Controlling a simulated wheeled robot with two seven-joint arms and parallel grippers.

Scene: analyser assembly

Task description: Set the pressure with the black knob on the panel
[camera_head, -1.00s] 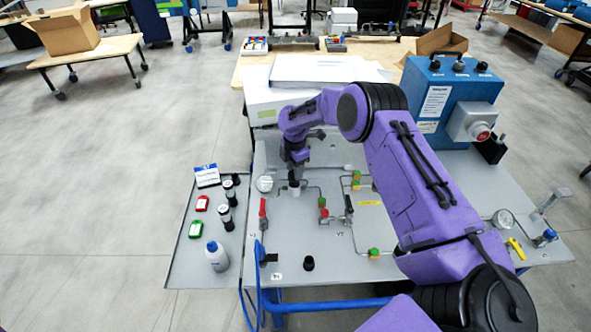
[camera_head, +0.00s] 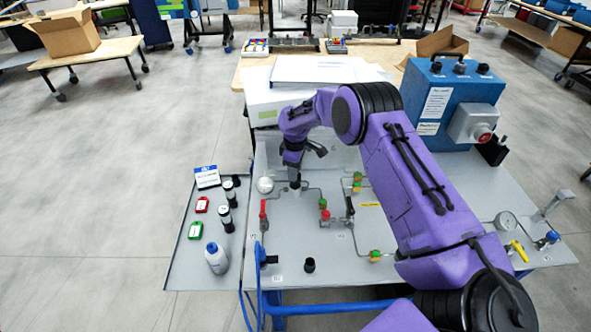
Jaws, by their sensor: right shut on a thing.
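The black knob (camera_head: 295,185) stands on the grey panel (camera_head: 300,235), left of the middle, between a round gauge and thin pipes. My right gripper (camera_head: 294,174) reaches down onto it from above and is shut on it. The fingertips are small here and partly cover the knob. A round white gauge (camera_head: 265,185) sits just left of the knob; its reading is too small to tell. A second gauge (camera_head: 506,221) is at the panel's right end. My left gripper is not in view.
Red-handled valve (camera_head: 263,212), pipe fittings (camera_head: 325,210) and a loose-looking black cap (camera_head: 309,264) are nearby. A blue box (camera_head: 452,100) stands behind right. A side shelf (camera_head: 185,262) holds a bottle (camera_head: 216,258) and small items. My right arm covers the panel's right middle.

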